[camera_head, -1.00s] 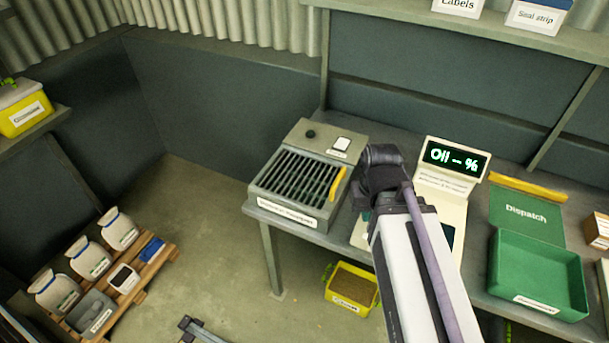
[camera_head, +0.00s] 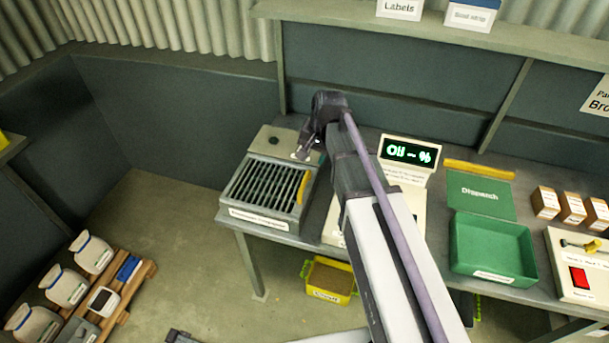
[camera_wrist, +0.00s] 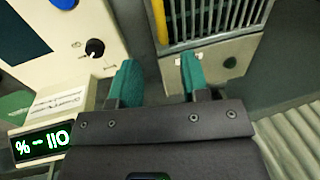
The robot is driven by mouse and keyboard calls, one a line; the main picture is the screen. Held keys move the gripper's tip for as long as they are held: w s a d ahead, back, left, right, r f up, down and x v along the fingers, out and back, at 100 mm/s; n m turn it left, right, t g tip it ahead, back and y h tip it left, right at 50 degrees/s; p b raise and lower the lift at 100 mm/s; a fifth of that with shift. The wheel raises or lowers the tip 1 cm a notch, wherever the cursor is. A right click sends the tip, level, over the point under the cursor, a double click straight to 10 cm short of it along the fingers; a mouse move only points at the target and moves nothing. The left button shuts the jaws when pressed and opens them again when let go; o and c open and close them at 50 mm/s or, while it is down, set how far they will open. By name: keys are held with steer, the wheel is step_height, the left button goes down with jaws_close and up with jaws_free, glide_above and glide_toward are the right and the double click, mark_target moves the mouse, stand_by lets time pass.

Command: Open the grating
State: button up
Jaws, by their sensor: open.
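The grating (camera_head: 262,186) is a row of dark bars on top of a grey box at the left end of the bench. It lies flat, with a yellow handle (camera_head: 303,187) along its right side. My gripper (camera_head: 303,152) is over the back right part of the box, behind the handle. In the wrist view my gripper (camera_wrist: 157,72) has two green fingers spread apart with nothing between them. The grating's bars (camera_wrist: 215,18) and the end of the yellow handle (camera_wrist: 159,22) show beyond the fingers. The handle is apart from both fingers.
A green tray (camera_head: 492,248) and brown boxes (camera_head: 545,202) are further right. A yellow bin (camera_head: 330,279) sits below the bench. A shelf (camera_head: 430,30) runs above.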

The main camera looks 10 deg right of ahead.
mark_target(306, 179)
steer(key=f+b, duration=0.3)
steer(key=a+f+b, duration=0.1)
steer(key=f+b, duration=0.2)
steer(key=f, duration=0.1)
steer(key=w+f+b, duration=0.1)
steer(key=f+b, duration=0.3)
steer(key=shift+w+a, duration=0.1)
steer(key=shift+a, duration=0.3)
steer(key=shift+r, duration=0.25)
jaws_close()
